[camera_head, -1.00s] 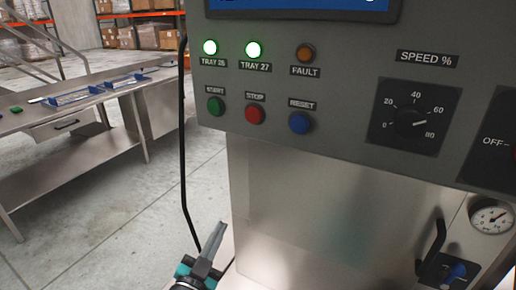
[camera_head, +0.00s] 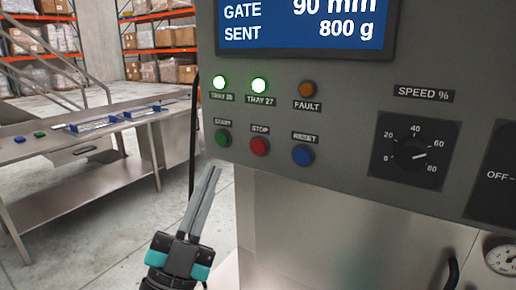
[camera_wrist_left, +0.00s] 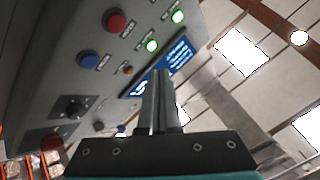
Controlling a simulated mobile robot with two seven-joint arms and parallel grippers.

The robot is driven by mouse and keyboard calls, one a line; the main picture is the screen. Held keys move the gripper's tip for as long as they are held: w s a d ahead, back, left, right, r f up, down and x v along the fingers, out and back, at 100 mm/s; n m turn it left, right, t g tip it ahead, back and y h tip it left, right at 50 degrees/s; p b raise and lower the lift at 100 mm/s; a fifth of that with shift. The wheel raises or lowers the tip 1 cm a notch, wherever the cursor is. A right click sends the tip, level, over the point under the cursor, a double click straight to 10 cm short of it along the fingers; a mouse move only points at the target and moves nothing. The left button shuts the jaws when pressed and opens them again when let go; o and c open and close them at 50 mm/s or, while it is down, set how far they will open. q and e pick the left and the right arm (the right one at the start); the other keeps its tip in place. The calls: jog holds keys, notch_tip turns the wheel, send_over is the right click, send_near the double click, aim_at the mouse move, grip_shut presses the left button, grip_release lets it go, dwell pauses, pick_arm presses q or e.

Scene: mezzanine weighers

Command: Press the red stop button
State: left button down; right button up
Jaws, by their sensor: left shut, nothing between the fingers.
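The red stop button (camera_head: 259,146) is on the grey control panel, under the label STOP, between the green start button (camera_head: 222,139) and the blue reset button (camera_head: 302,155). My left gripper (camera_head: 212,170) is shut and empty, its fingers pointing up, below and left of the red button and apart from it. In the left wrist view, my gripper fingers (camera_wrist_left: 160,75) point up the picture, and a red button (camera_wrist_left: 116,21) shows at upper left next to a blue one (camera_wrist_left: 90,61). My right gripper is not in view.
Two lit green lamps (camera_head: 258,84) and an unlit orange fault lamp (camera_head: 306,89) sit above the buttons. A speed dial (camera_head: 413,154) is to the right. A blue display (camera_head: 305,24) is above. A steel table (camera_head: 75,190) stands at left.

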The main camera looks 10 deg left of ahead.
aim_at(255, 140)
pick_arm(q)
jog(key=shift+w, duration=0.1)
jog(key=shift+w+d+b, duration=0.25)
jog(key=shift+w+d, duration=0.25)
jog(key=shift+w, duration=0.85)
jog(key=shift+w+d+b, duration=0.2)
jog(key=shift+w+d, duration=0.35)
jog(key=shift+w, duration=0.8)
jog(key=shift+w+d+b, duration=0.25)
jog(key=shift+w+d, duration=0.25)
jog(key=shift+w, duration=0.85)
jog(key=shift+w, duration=0.1)
jog(key=shift+w+d+f, duration=0.1)
jog(key=shift+w+d, duration=0.05)
jog(key=shift+w, duration=0.15)
jog(key=shift+w+d, duration=0.15)
jog(key=shift+w, duration=0.25)
jog(key=shift+s, duration=0.15)
jog(key=shift+s+a+p, duration=0.3)
jog(key=shift+s+p, duration=0.1)
jog(key=shift+s, duration=0.25)
